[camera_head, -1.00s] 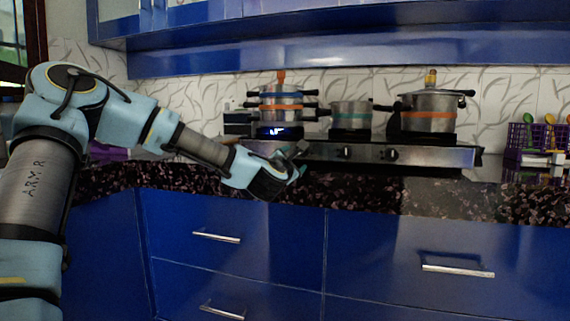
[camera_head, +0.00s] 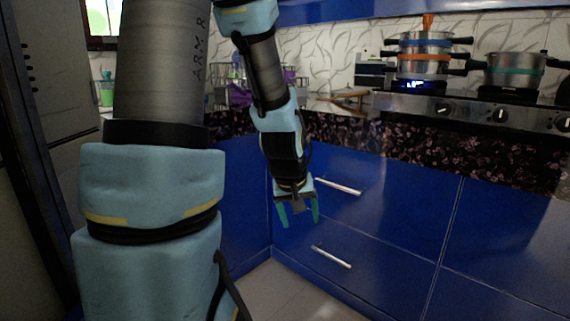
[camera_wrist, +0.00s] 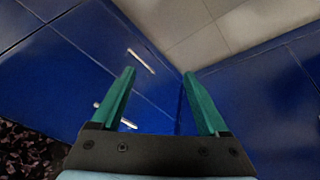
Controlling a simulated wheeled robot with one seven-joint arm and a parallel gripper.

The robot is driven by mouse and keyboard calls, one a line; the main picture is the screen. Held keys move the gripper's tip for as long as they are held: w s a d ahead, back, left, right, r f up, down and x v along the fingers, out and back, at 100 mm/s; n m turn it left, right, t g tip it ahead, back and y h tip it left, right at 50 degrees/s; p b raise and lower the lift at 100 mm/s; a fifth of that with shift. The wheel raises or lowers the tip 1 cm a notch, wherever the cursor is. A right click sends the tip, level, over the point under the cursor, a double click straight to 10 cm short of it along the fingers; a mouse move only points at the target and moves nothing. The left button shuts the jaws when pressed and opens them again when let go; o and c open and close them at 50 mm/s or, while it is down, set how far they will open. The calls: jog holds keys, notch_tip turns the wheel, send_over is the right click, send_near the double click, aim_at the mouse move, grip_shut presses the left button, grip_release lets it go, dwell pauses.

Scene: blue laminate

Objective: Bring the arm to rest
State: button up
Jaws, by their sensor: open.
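My gripper (camera_head: 299,212) hangs from my arm with its fingers pointing down, in front of the blue drawers. Its two green fingers are apart and nothing is between them. In the wrist view my gripper (camera_wrist: 160,95) is also open and empty, with blue drawer fronts and a strip of pale floor beyond it. My arm is bent, with the forearm running down from the upper middle of the head view.
A blue drawer (camera_head: 375,174) with a metal handle stands close behind the gripper. The speckled counter (camera_head: 430,150) carries a stove (camera_head: 470,112) with stacked pots (camera_head: 424,66) and another pot (camera_head: 514,74). The tiled floor (camera_head: 282,290) below is clear.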

jog(key=s+a+m+g+y, duration=0.1)
jog(key=s+a+g+y, duration=0.1)
jog(key=s+a, duration=0.7)
notch_tip(320, 180, up, 25)
jog(key=a+p, duration=0.1)
jog(key=p, duration=2.3)
jog(key=shift+w, duration=0.3)
